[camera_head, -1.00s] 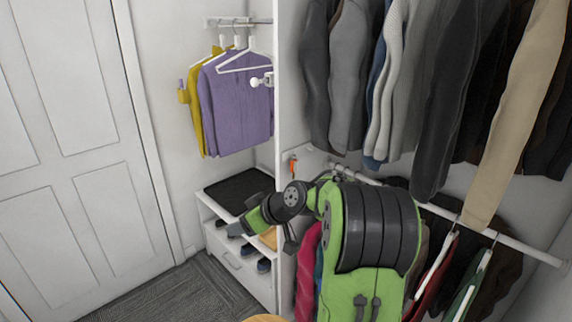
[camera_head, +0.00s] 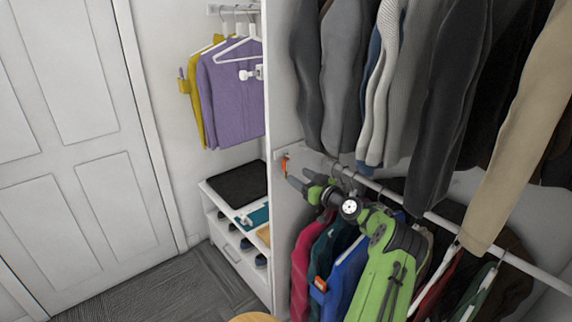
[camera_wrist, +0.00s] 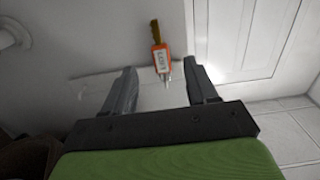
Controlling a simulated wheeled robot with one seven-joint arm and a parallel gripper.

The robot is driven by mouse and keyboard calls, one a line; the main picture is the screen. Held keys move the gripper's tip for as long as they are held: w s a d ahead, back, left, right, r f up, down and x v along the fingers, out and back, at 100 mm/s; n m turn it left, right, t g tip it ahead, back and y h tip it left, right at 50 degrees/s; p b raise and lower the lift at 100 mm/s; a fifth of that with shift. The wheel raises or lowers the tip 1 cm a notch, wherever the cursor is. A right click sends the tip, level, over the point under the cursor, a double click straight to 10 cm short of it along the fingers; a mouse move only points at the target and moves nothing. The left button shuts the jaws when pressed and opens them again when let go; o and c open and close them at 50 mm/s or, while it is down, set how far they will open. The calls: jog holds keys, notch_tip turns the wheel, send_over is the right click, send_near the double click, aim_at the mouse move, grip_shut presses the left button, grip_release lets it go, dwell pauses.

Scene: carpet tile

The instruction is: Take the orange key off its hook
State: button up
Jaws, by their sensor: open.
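The orange key (camera_head: 285,168) hangs on the white side panel of the wardrobe, by the end of the lower clothes rail. In the wrist view the key (camera_wrist: 160,58) shows an orange tag with dark lettering, a brass-coloured part at one end and a small metal piece at the other. The hook itself is too small to make out clearly. My gripper (camera_wrist: 163,88) is open, its two dark fingers spread wide. The key lies ahead, between the lines of the fingers, and nothing is held. In the head view my gripper (camera_head: 294,182) is just right of the key.
The lower clothes rail (camera_head: 440,219) runs close behind my arm. Hanging jackets (camera_head: 340,75) crowd above and coloured clothes (camera_head: 345,280) below. A white shoe bench (camera_head: 225,212) stands left of the panel (camera_head: 283,225). The carpet before the door is clear.

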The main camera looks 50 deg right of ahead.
aim_at(288, 170)
jog(key=w, duration=0.3)
jog(key=w+p, duration=0.1)
jog(key=w, duration=0.1)
jog(key=shift+w+d+f, duration=0.25)
jog(key=shift+w+d, duration=0.05)
jog(key=shift+w, duration=0.05)
jog(key=shift+s, duration=0.1)
grip_shut()
